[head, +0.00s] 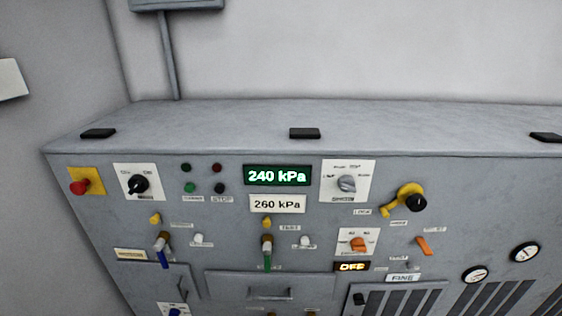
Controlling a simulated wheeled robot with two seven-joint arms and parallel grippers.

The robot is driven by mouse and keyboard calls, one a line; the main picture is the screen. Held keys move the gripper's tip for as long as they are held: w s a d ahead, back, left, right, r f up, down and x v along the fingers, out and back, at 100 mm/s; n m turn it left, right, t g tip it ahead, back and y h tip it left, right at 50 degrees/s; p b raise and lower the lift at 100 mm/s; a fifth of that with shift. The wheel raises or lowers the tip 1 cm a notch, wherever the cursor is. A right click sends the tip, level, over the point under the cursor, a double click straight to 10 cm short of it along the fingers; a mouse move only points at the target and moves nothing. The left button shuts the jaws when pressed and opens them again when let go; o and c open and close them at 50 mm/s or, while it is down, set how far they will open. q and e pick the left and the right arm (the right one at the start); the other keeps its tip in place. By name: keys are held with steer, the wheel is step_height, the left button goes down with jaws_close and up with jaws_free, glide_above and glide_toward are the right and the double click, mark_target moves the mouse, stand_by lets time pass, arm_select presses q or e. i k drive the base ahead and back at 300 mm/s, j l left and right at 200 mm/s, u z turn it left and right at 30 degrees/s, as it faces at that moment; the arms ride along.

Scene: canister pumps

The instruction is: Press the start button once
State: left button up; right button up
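A control panel (330,220) fills the lower part of the head view. Near its upper left is a small cluster of two rows. The green round button (190,187) at the lower left of this cluster looks like the start button, but its label (193,199) is too small to read surely. A dark round button (219,188) sits to its right, above a label that seems to read STOP. A dark green lamp (186,167) and a dark red lamp (217,167) are above them, both looking unlit. Neither of my grippers is in view.
A red mushroom button (79,187) on a yellow plate and a black rotary switch (138,185) are left of the cluster. A green display (277,175) reads 240 kPa, above a 260 kPa plate (277,204). Valve levers (164,250) project below. The space before the buttons looks clear.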

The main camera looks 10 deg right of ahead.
mark_target(189, 188)
steer(key=k+j+z, duration=0.35)
steer(key=k, duration=0.25)
steer(key=k+z, duration=0.4)
steer(key=k, duration=0.15)
